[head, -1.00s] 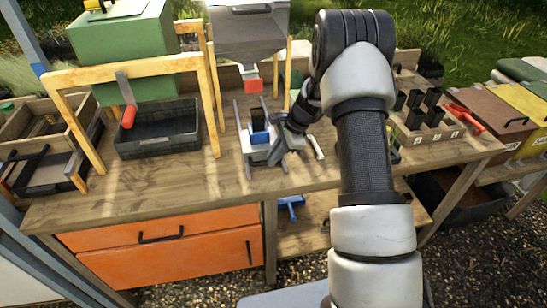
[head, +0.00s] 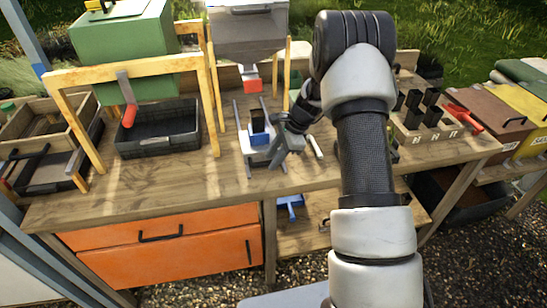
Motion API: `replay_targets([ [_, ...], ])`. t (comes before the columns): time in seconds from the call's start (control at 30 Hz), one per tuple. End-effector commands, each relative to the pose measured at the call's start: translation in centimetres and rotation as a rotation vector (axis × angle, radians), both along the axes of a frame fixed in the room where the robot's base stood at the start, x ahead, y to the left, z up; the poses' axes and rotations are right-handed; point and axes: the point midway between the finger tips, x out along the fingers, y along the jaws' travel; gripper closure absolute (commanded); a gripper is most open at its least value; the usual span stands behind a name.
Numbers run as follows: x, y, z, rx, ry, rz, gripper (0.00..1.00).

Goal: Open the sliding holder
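The sliding holder (head: 246,143) stands on the workbench in the middle of the head view. It is a small light-grey frame with two metal rails, and a blue and black block (head: 257,137) sits in it. My gripper (head: 278,154) is just to the right of the block, pointing down and left at the holder's right side. The gripper is small and dark here, so I cannot tell how far apart its fingers are or whether they touch the holder. The gripper partly hides the holder's right side.
A grey hopper (head: 247,32) hangs behind the holder. A black tray (head: 158,140) under a green hopper (head: 122,45) is at the left. A wooden rack with black tubes (head: 425,131) is at the right. A light handle-like piece (head: 315,147) lies right of the gripper.

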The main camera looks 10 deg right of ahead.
Motion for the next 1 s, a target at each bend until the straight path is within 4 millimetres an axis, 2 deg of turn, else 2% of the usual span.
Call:
replay_targets([
  [0.17,-0.2,-0.9,2.1,-0.002,-0.005,-0.002,0.7],
  [0.5,-1.6,-4.1,9.6,-0.001,-0.006,-0.003,0.7],
  [0.7,-2.3,-5.7,13.3,-0.002,-0.004,-0.002,0.7],
  [0.83,-2.6,-6.3,14.8,-0.001,-0.001,-0.002,0.7],
  [1.0,-2.7,-6.7,15.7,-0.002,-0.001,-0.002,0.7],
])
